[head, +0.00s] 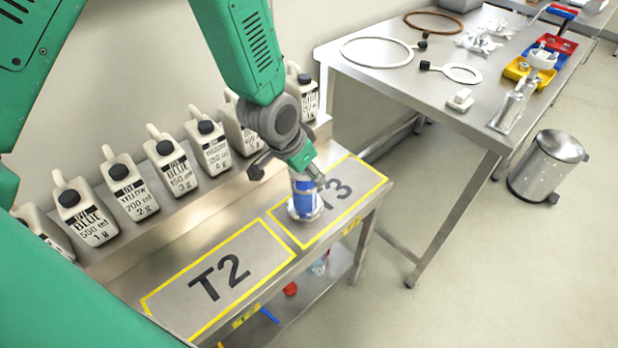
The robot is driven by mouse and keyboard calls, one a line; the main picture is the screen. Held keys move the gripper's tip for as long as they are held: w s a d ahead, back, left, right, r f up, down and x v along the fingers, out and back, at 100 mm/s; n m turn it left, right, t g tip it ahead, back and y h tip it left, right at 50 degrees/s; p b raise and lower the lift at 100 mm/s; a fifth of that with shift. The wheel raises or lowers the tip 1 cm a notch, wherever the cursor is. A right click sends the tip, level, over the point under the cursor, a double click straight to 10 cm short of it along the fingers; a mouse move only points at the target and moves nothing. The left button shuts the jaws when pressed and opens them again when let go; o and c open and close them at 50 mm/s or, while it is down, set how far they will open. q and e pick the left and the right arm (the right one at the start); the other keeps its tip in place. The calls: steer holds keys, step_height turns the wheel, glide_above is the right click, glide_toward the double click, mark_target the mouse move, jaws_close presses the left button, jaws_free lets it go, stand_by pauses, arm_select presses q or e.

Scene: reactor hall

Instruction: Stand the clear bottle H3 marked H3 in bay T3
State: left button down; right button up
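A clear bottle with blue in it (305,202) is upright at the left part of bay T3 (342,205), inside its yellow outline as seen from here. Its H3 mark is not readable, and I cannot tell whether its base touches the surface. My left gripper (306,180) is directly above the bottle, at its top. Its fingertips overlap the bottle top, so whether they are closed on it is unclear. My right gripper is not in view.
Several white jugs (128,190) stand in a row along the back shelf. Bay T2 (218,280) is empty. A second table (400,80) holds rings, trays and clear bottles. A metal bin (546,168) stands on the floor at right.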

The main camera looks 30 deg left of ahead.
arm_select(q)
step_height(320, 180, down, 2)
steer(key=shift+a+f, duration=0.1)
steer(key=shift+d, duration=0.25)
steer(key=shift+d, duration=0.1)
steer(key=c, duration=0.6)
jaws_free()
steer(key=shift+a, duration=0.2)
